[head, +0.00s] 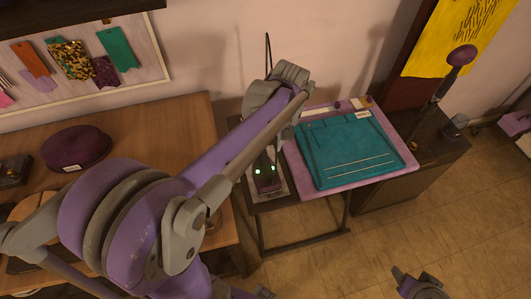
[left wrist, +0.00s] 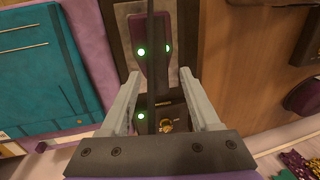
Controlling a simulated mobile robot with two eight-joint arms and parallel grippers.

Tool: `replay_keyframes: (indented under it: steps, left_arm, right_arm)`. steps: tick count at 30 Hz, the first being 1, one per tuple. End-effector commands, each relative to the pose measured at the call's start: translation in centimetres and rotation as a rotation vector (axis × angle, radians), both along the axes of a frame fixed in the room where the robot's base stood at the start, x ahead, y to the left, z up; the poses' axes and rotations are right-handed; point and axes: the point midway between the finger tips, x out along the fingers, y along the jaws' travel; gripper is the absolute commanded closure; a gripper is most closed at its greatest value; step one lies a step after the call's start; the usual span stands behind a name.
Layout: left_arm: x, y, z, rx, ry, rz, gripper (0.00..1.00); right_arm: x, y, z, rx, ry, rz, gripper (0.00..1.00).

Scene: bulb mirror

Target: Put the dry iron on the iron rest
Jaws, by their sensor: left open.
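The dark purple iron (head: 267,182), with small green lights on it, is on a narrow dark stand beside the ironing board. A pale plate (head: 283,187) shows around it, seemingly the rest; contact is unclear. The iron also shows in the left wrist view (left wrist: 148,42), just beyond my fingers. My left gripper (left wrist: 157,98) is open above the stand, fingers apart either side of a thin dark upright strip, perhaps the cord; nothing is gripped. In the head view my left wrist hides part of the stand. A grey and purple part at the bottom right may be my right gripper (head: 418,284).
The purple ironing board (head: 372,184) with folded teal cloth (head: 349,148) is right of the stand. A wooden table (head: 190,125) with a purple cushion (head: 76,148) is at left. A dark cabinet (head: 440,160) stands at right. Floor in front of the board is clear.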

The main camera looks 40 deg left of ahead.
Motion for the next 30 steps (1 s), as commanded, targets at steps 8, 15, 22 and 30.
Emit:
replay_keyframes:
  steps: [8,15,22,30]
  left_arm:
    - [0.8,-0.6,4.8,0.001,-0.001,0.000,0.37]
    - [0.1,-1.6,5.5,-0.009,-0.037,-0.062,0.37]
    - [-3.5,-5.3,3.1,-0.033,-0.221,-0.379,0.37]
    - [-7.8,-9.1,-1.0,0.003,-0.456,-0.761,0.37]
  right_arm:
    - [0.2,0.0,0.5,0.000,-0.004,0.000,0.37]
    - [0.2,0.0,0.5,0.000,-0.005,0.000,0.37]
    - [0.2,0.0,0.5,0.000,-0.005,0.000,0.37]
    - [0.2,0.0,0.5,0.000,-0.005,0.000,0.37]
